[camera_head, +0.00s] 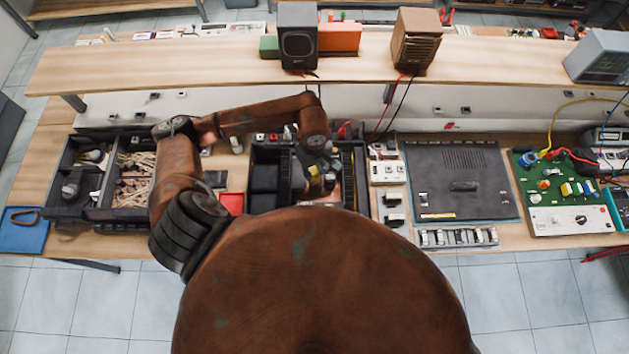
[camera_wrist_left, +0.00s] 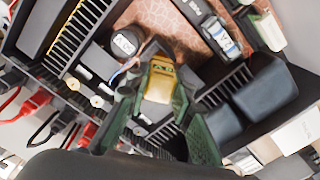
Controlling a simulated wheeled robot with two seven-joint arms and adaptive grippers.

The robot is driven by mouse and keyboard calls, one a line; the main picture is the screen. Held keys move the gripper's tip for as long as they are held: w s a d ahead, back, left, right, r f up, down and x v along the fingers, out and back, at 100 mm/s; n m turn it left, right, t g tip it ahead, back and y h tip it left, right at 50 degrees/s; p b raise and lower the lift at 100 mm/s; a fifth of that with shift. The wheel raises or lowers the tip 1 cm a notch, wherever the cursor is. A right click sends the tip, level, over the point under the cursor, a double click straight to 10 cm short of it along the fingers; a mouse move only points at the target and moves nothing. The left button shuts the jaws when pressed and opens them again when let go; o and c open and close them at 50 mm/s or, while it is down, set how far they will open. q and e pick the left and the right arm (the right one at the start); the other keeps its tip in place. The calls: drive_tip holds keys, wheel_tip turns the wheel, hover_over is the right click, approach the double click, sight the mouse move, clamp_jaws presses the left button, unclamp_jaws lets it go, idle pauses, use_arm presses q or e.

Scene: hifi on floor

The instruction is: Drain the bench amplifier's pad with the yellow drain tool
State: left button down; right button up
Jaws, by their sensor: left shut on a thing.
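My left gripper (camera_wrist_left: 158,88), with green fingers, is shut on a yellow block-like piece (camera_wrist_left: 160,82) with dark marks, which looks like the yellow drain tool. In the head view the left gripper (camera_head: 322,182) is over the black divided tray (camera_head: 364,192), and its fingertips are hard to make out. A green circuit board (camera_head: 548,188) with a white front panel, perhaps the bench amplifier, lies at the far right with yellow and red leads on it. Its pad is too small to tell. My right gripper is not in view.
A dark grey mat (camera_head: 455,195) lies between tray and board. A raised wooden shelf (camera_head: 200,68) with speakers (camera_head: 298,40) runs along the back. A divided bin (camera_head: 95,205) stands at the left. In the wrist view, a dark cylinder (camera_wrist_left: 126,42) and red leads (camera_wrist_left: 30,102) are near the gripper.

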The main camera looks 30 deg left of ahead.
use_arm(q)
drive_tip(key=shift+r+p, duration=1.5)
drive_tip(key=shift+r, duration=2.55)
